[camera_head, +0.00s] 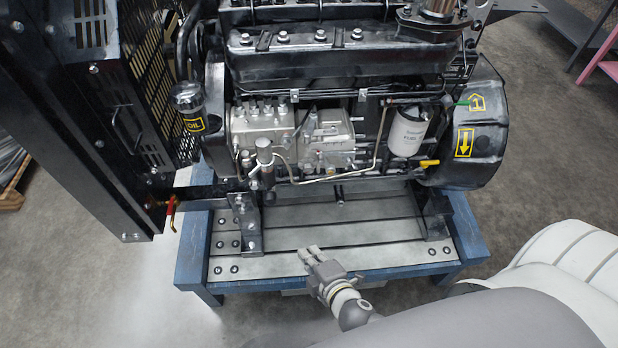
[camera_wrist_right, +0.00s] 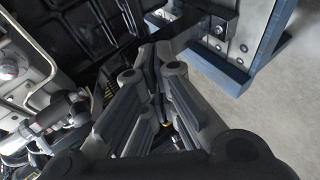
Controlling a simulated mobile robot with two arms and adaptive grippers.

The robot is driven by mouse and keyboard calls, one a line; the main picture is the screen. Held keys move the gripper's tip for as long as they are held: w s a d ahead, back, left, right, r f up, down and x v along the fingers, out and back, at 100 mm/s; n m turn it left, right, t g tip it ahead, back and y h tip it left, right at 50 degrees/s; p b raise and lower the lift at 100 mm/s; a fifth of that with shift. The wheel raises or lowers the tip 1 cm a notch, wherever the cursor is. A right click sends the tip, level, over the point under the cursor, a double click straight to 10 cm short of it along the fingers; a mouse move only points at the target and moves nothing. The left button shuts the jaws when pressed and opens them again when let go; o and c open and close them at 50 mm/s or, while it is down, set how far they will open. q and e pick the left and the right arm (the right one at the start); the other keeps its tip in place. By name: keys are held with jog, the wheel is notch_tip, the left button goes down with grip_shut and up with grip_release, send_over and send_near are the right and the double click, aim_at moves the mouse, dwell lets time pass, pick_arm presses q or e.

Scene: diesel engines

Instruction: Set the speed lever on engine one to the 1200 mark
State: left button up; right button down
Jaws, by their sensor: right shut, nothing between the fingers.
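I cannot make out the speed lever or the 1200 mark for certain. My right gripper (camera_head: 311,254) is shut and empty. In the head view it appears over the front of the engine stand, below and apart from the pump block. Its closed fingers (camera_wrist_right: 158,50) also fill the middle of the right wrist view. My left gripper is not in view.
The blue stand (camera_head: 191,255) has a slotted metal bed. A white filter (camera_head: 408,133), a yellow handle (camera_head: 429,163) and a green handle (camera_head: 463,103) are at the right. A red handle (camera_head: 171,212) hangs by the black radiator frame (camera_head: 70,110) at the left.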

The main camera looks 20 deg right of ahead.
aim_at(326, 165)
notch_tip(326, 165, up, 19)
jog(key=w+n+t+b, duration=0.2)
jog(key=n+t+b, duration=0.1)
jog(key=n+t, duration=0.15)
jog(key=shift+m+t+h, duration=0.25)
jog(key=shift+m+h, duration=0.05)
jog(key=shift+m, duration=0.05)
jog(key=w+p, duration=0.1)
jog(key=w, duration=0.2)
jog(key=w+p, duration=0.1)
jog(key=w, duration=0.3)
jog(key=w+p, duration=0.1)
jog(key=w, duration=0.2)
jog(key=shift+w+d+f+p, duration=0.2)
jog(key=shift+d+f+p, duration=0.1)
jog(key=shift+d+p, duration=0.1)
jog(key=d, duration=0.2)
jog(key=s+d+p, duration=0.1)
jog(key=shift+s+r, duration=0.1)
jog(key=shift+r, duration=0.15)
jog(key=shift+s+d, duration=0.15)
jog(key=shift+d, duration=0.2)
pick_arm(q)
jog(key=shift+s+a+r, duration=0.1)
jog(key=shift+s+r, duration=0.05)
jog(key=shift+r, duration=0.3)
